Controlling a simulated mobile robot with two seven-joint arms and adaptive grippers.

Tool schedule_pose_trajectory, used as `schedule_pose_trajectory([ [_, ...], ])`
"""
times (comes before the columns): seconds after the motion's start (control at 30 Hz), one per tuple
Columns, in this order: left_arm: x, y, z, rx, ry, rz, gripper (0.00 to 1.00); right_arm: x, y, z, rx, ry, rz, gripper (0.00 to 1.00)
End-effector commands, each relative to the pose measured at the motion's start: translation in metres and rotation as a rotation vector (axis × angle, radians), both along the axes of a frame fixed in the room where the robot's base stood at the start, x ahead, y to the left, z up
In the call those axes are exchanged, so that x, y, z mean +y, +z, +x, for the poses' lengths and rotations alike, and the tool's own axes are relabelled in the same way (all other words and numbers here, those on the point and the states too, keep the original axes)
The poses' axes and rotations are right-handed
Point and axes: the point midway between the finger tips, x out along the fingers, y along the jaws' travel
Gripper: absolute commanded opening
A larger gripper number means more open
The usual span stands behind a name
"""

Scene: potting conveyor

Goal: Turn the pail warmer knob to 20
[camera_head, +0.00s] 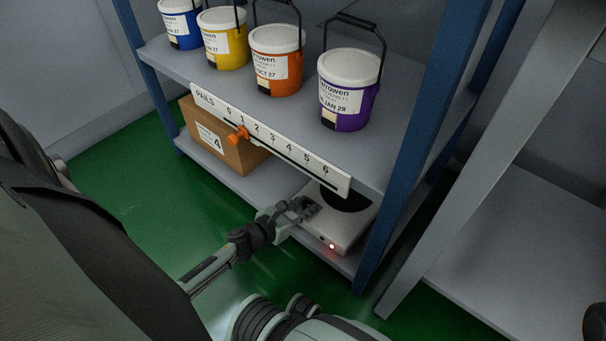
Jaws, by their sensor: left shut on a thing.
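The pail warmer (352,229) is a low white box with a dark round plate on top. It sits on the lower shelf, under the numbered rail. A red light (332,246) glows on its front face. My left gripper (307,207) reaches in from the lower left and is shut at the left part of the warmer's front, on the knob. The fingers hide the knob, so its pointer and the dial marks cannot be read. My right gripper is not in view.
Blue, yellow, orange and purple pails (342,102) stand on the upper shelf (215,82). Its front rail (280,142) is numbered 0 to 6, with an orange slider (238,135) near 1. A cardboard box (222,140) is left of the warmer. A blue post (412,150) stands at right.

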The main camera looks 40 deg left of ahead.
Motion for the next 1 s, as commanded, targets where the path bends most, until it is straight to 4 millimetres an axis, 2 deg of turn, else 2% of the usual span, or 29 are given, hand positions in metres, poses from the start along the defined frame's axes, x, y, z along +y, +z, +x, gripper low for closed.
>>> schedule_pose_trajectory([
  [0.47, 0.0006, -0.0007, -0.0011, 0.002, 0.021, 0.001, 0.00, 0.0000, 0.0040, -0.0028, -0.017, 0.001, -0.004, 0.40],
  [0.5, 0.0006, -0.0007, -0.0010, 0.002, 0.021, 0.001, 0.25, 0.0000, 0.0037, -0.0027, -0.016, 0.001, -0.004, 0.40],
  [0.67, 0.0004, -0.0006, -0.0008, 0.002, 0.021, 0.001, 0.45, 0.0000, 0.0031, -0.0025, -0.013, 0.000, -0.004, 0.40],
  [1.0, 0.0001, 0.0005, -0.0034, 0.001, 0.020, 0.001, 0.45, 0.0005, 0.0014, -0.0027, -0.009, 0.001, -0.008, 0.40],
])
